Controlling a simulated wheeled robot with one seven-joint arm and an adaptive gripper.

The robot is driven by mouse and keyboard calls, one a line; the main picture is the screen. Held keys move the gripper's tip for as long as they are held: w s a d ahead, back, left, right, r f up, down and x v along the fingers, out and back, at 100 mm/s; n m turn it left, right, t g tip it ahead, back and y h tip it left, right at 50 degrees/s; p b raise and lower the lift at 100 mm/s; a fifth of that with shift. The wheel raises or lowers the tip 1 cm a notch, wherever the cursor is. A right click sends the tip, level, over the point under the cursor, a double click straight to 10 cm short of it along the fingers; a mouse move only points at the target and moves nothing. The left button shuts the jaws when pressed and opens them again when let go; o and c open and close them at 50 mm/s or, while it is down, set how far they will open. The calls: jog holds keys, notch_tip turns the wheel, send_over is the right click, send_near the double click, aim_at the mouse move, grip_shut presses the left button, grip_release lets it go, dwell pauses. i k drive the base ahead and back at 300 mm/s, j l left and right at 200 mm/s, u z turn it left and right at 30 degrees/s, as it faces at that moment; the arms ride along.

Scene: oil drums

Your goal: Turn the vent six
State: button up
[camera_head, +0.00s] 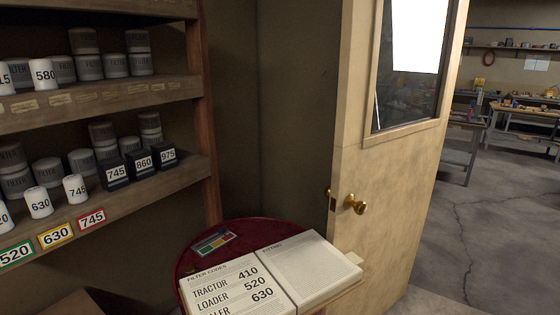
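No vent shows in the head view, and nothing there is marked six. My gripper is not in view. An open book (313,270) lies on a round dark red top (255,228) at the bottom middle. Its left page is headed "Filter codes" and reads Tractor 410, Loader 520 and a partly cut-off line with 630. A small card with coloured blocks (214,243) lies behind the book.
Wooden shelves (120,98) with grey cans, white numbered cans (76,188) and black numbered boxes (142,163) stand at left. A door (385,200) with a brass knob (354,204) stands open. Cracked floor (490,240) and workbenches (527,125) lie beyond.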

aim_at(189, 271)
jog(key=j+u, duration=0.2)
jog(key=j, duration=0.7)
jog(key=i+j+u, duration=0.2)
jog(key=j, duration=0.65)
jog(key=k, duration=0.1)
